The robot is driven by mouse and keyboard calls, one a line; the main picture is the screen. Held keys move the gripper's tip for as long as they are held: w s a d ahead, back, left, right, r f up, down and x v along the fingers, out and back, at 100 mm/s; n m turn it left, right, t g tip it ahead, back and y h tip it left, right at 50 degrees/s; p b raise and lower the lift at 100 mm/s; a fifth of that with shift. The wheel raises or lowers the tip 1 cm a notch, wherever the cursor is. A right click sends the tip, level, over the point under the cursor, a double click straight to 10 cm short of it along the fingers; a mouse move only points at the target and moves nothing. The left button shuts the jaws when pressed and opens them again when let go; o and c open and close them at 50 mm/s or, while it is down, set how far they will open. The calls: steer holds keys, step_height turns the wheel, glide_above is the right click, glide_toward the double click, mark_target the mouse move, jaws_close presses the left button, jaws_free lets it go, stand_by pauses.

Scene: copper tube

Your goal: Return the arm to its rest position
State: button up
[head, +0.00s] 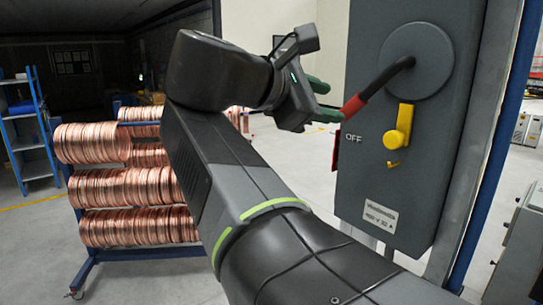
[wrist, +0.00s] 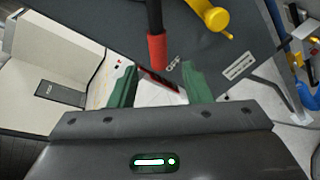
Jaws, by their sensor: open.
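My gripper (head: 328,101) is raised in the head view, with its green fingers pointing right toward the grey switch box (head: 425,55). In the wrist view the fingers (wrist: 158,82) are spread apart with nothing held between them. The switch lever's red grip (head: 353,107) lies close to the fingertips, its black shaft running up to a round hub. In the wrist view the red grip (wrist: 157,52) ends near the gap between the fingertips. I cannot tell whether it touches a finger. The grip points down-left, just above the "OFF" marking. My arm is bent up from the lower right.
A yellow latch (head: 401,127) sits on the box right of the lever. A blue post (head: 490,150) stands behind the box. A rack of copper coils (head: 137,188) stands left of my arm, and blue shelves (head: 27,130) are at far left. Open floor lies between.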

mark_target(348, 107)
steer(key=shift+v, duration=2.75)
steer(key=shift+p+x, duration=0.85)
steer(key=shift+x, duration=6)
steer(key=shift+w+a+r+m, duration=0.3)
steer(key=shift+w+r+m, duration=0.05)
steer(key=shift+r+m, duration=0.3)
